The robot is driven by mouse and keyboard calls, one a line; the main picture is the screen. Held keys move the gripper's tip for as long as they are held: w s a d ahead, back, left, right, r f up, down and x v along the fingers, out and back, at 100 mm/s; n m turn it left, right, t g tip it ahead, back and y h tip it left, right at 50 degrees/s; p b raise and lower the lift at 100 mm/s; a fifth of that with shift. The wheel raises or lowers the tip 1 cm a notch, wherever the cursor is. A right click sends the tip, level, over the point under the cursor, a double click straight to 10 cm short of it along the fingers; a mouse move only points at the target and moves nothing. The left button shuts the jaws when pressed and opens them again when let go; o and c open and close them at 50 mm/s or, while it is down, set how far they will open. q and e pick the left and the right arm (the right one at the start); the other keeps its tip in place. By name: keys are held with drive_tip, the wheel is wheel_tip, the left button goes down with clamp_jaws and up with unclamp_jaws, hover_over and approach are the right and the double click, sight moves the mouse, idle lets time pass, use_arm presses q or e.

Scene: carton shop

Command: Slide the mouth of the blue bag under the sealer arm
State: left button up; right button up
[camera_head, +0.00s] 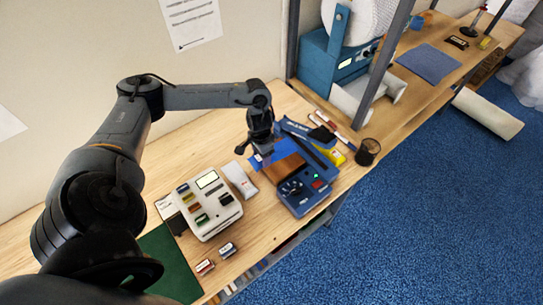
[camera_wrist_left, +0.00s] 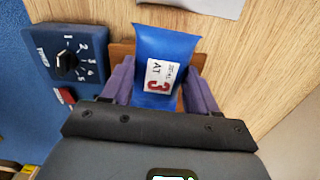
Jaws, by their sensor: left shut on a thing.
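The blue bag (camera_wrist_left: 165,52) with a white label reading "AT 3" lies between the two purple fingers of my left gripper (camera_wrist_left: 160,90), which is shut on it. In the head view my left gripper (camera_head: 263,157) reaches down at the sealer's left side, and the bag (camera_head: 287,146) shows partly around it. The blue sealer (camera_head: 307,203) has a dial and small lit buttons at its front; its dial panel (camera_wrist_left: 66,58) is left of the bag in the wrist view. A brown plate (camera_head: 284,170) lies beside the gripper. I cannot tell whether the bag's mouth is under the sealer arm. My right gripper is not in view.
A white device with a screen (camera_head: 210,204) and a small white packet (camera_head: 240,180) stand left of the sealer. A black mesh cup (camera_head: 368,151) and a yellow item (camera_head: 334,156) are to its right. A green mat (camera_head: 170,262) lies at the front left.

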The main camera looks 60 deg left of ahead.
sight(276, 148)
use_arm(q)
drive_tip(key=shift+a+n, duration=0.4)
drive_tip(key=shift+a, duration=0.05)
drive_tip(key=shift+w+f, duration=0.2)
drive_tip(key=shift+f, duration=0.55)
drive_tip(key=f+b, duration=0.1)
drive_tip(key=w+f+b, duration=0.1)
drive_tip(key=f+b, duration=0.1)
drive_tip(key=shift+a+b, duration=0.1)
drive_tip(key=shift+b, duration=0.2)
drive_tip(key=shift+w+f+b, duration=0.15)
drive_tip(key=shift+f+b, duration=0.05)
drive_tip(key=shift+b, duration=0.2)
drive_tip(key=w+b, duration=0.3)
drive_tip(key=shift+w+a+f+b, duration=0.2)
drive_tip(key=shift+w+a+b, duration=0.1)
drive_tip(key=shift+w+b, duration=0.1)
drive_tip(key=shift+w+r, duration=0.2)
drive_tip(key=shift+w+a+f+p, duration=0.15)
drive_tip(key=shift+w+p, duration=0.2)
drive_tip(key=shift+w, duration=0.35)
drive_tip(key=shift+f+p, duration=0.15)
drive_tip(key=shift+p, duration=0.3)
